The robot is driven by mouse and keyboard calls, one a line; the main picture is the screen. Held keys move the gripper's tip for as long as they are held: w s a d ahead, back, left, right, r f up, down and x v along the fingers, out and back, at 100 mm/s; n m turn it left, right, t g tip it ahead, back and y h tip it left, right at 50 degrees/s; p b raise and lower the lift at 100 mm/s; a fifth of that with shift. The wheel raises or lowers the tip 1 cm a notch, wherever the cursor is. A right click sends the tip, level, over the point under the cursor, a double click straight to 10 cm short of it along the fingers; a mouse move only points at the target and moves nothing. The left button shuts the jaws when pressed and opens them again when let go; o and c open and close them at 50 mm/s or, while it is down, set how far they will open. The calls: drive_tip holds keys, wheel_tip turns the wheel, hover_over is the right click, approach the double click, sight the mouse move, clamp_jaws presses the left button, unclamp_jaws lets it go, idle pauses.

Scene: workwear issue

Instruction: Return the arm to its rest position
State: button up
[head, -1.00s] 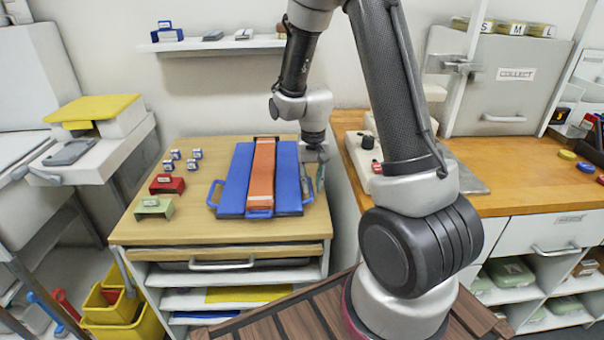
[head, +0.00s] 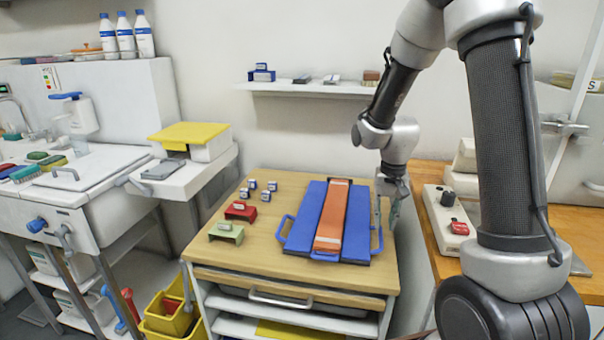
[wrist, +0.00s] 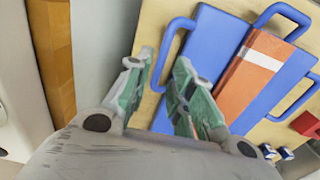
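My gripper (head: 393,208) hangs at the right edge of the wooden table top (head: 262,250), beside the blue folding board (head: 303,218). In the wrist view the blue board (wrist: 212,50) and orange strip (wrist: 250,85) lie beyond the fingertips. My arm reaches down from the upper right.
A red block (head: 241,211), a green block (head: 226,232) and several small blue-white items lie on the table's left. A wall shelf (head: 310,90) is above. A control box (head: 447,222) stands on the right counter. A sink unit (head: 75,200) is at left.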

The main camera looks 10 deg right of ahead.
drive_tip(key=s+r+n+t, duration=0.4)
drive_tip(key=s+r, duration=1.7)
drive_tip(key=shift+s+d+r, duration=0.15)
drive_tip(key=shift+s+d, duration=0.1)
drive_tip(key=shift+d, duration=0.2)
